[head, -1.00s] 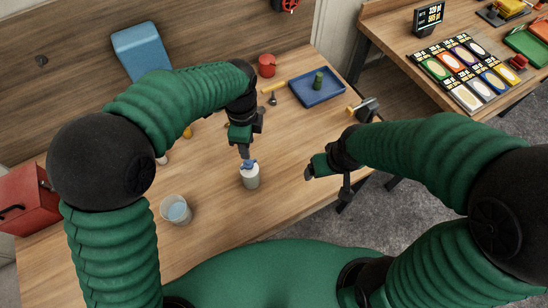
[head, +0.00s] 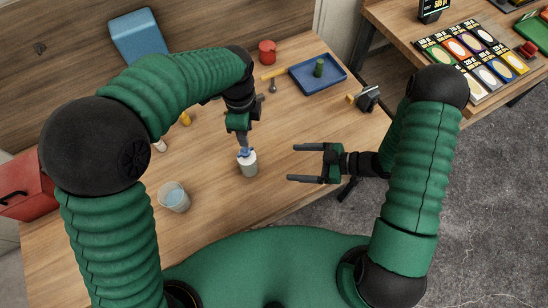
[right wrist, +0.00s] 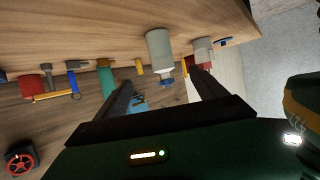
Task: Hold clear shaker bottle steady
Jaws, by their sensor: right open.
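A pale, greyish shaker bottle (head: 249,168) with a blue top stands upright on the table in the head view. In the right wrist view, which is upside down, a pale bottle with a blue end (right wrist: 160,48) shows between my fingers' directions. My left gripper (head: 244,149) points down at the bottle's blue top; its fingers seem to meet the top, but their gap is hidden. My right gripper (head: 291,163) is open and empty to the right of the bottle, fingers pointing left towards it and apart from it.
A clear cup with bluish contents (head: 174,197) stands left of the bottle. A blue tray (head: 302,80) with a green cylinder, a red pot (head: 267,52) and a hammer (head: 273,84) lie farther back. A red toolbox (head: 24,188) is at the left edge.

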